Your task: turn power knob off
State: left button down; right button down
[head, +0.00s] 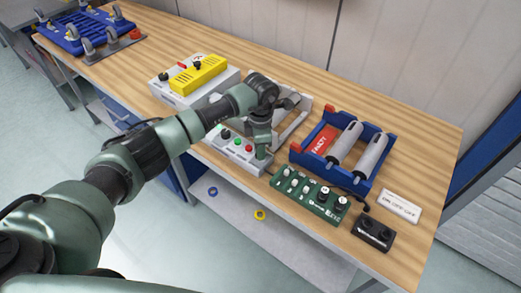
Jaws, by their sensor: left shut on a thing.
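A light grey control box (228,158) with red, green and white buttons sits at the front edge of the wooden bench, near the middle of the head view. My left gripper (262,152) points down at the right end of this box. Its fingers are shut on a knob there, which they mostly hide. I cannot see which way the knob is turned. My right gripper is not in view.
A green panel (308,196) with several knobs lies right of the box. Behind it is a blue frame (360,180) with two grey cylinders. A white box with a yellow top (200,75) stands left. A white label plate (400,206) and a black block (373,233) lie right.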

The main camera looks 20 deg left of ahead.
pick_arm(q)
jog(key=n+b, duration=0.2)
jog(key=n, duration=0.2)
jog(key=shift+f+b, duration=0.1)
jog(key=shift+b, duration=0.2)
jog(key=n+b, duration=0.1)
jog(key=n, duration=0.3)
jog(key=shift+n+b, duration=0.4)
jog(key=n+b, duration=0.1)
jog(key=n, duration=0.3)
jog(key=shift+n, duration=0.3)
jog(key=n+b, duration=0.1)
jog(key=n, duration=0.3)
jog(key=shift+w+r+n, duration=0.1)
jog(key=shift+r+n, duration=0.1)
jog(key=shift+n, duration=0.1)
jog(key=c, duration=1.5)
grip_release()
